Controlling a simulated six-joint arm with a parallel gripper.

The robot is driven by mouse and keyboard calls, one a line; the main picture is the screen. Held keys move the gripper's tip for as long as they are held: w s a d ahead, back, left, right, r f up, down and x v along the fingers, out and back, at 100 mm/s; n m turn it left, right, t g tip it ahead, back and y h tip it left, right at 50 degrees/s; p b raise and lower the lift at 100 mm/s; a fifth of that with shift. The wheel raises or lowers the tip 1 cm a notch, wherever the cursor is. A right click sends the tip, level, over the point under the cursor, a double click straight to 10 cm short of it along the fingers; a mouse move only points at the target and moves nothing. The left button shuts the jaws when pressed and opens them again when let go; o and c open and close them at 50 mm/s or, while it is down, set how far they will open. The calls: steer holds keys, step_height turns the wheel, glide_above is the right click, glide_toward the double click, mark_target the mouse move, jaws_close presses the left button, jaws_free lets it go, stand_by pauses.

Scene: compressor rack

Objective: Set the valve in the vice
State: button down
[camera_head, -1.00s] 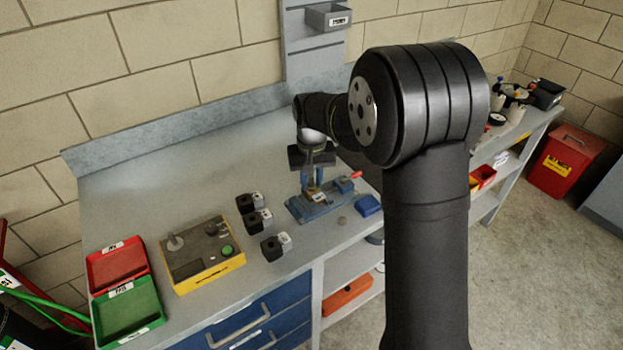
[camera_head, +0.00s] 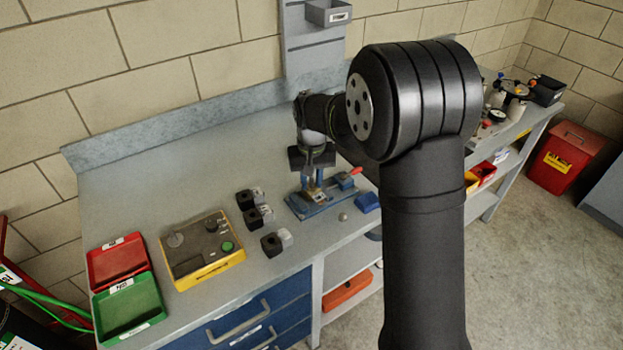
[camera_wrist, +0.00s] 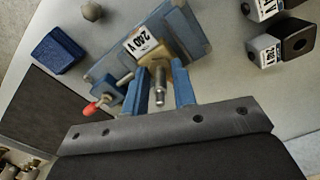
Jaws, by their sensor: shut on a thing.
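The valve (camera_wrist: 180,76) has a brass body with a silver threaded stem and shows between my gripper's blue fingers in the wrist view. In the head view it is a small gold patch (camera_head: 313,190) at the vice. The blue vice (camera_wrist: 105,72) has a red-tipped handle and stands on the bench. My gripper (camera_wrist: 170,82) is shut on the valve, pointing down over the vice; it also shows in the head view (camera_head: 314,182). Whether the valve is fully seated between the vice jaws is hard to see.
Several black blocks with grey ends (camera_head: 272,245) stand left of the vice. A yellow test box (camera_head: 203,253), red tray (camera_head: 118,262) and green tray (camera_head: 130,308) are further left.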

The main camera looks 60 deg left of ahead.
steer(key=shift+f, duration=0.25)
steer(key=shift+f, duration=0.35)
steer(key=c, duration=0.7)
jaws_free()
steer(key=shift+f, duration=0.1)
steer(key=shift+r, duration=3.55)
